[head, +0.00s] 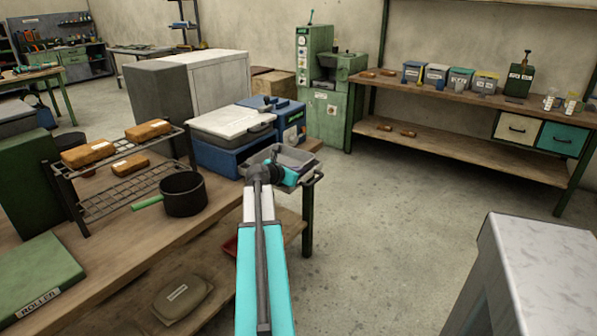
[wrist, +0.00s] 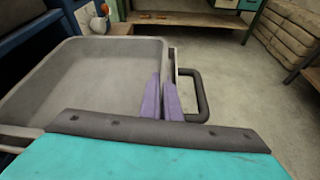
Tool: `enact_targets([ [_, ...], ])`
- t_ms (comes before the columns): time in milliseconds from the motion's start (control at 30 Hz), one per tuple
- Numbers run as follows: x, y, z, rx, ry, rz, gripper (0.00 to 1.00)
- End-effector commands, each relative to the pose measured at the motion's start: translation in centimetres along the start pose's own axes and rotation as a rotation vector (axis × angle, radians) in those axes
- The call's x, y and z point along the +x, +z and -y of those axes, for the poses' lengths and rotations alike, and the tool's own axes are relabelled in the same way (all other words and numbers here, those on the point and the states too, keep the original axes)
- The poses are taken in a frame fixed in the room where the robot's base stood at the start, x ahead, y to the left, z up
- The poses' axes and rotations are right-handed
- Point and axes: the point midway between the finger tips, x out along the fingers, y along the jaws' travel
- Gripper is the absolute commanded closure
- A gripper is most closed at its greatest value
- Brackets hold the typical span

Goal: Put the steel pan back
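The steel pan (head: 292,157) is a shallow grey rectangular tray with a dark loop handle. In the head view it is at the far right end of the workbench, partly hidden by my arm. In the wrist view the pan (wrist: 85,85) fills the left, with its handle (wrist: 202,95) on the right side. My gripper (wrist: 162,80) has two purple fingers close together at the pan's right rim, beside the handle. One finger appears inside the rim and one outside. Whether the pan rests on the bench or is lifted is hard to tell.
A blue machine with a pale lid (head: 232,122) stands left of the pan. A black pot (head: 183,196) and a wire rack (head: 120,195) with orange-brown blocks are on the bench (head: 130,248). Open floor (head: 400,190) lies right; a marble-topped table (head: 550,255) is at lower right.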

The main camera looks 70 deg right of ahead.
Motion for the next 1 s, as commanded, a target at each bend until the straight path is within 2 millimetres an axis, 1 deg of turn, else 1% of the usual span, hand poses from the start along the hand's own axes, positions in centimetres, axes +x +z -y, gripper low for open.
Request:
enact_targets([
  [67, 0.1, -0.1, 0.0, 0.000, 0.001, 0.001, 1.00],
  [100, 0.1, -0.1, 0.0, 0.000, 0.000, 0.000, 0.90],
  [133, 0.1, -0.1, 0.0, 0.000, 0.000, 0.000, 0.89],
  [567, -0.2, 0.1, 0.0, 0.000, 0.000, 0.000, 0.89],
  [767, -1.7, 0.1, 0.1, 0.000, 0.000, 0.000, 0.89],
  [1000, -4.7, 0.1, 0.1, 0.000, 0.001, 0.000, 0.89],
])
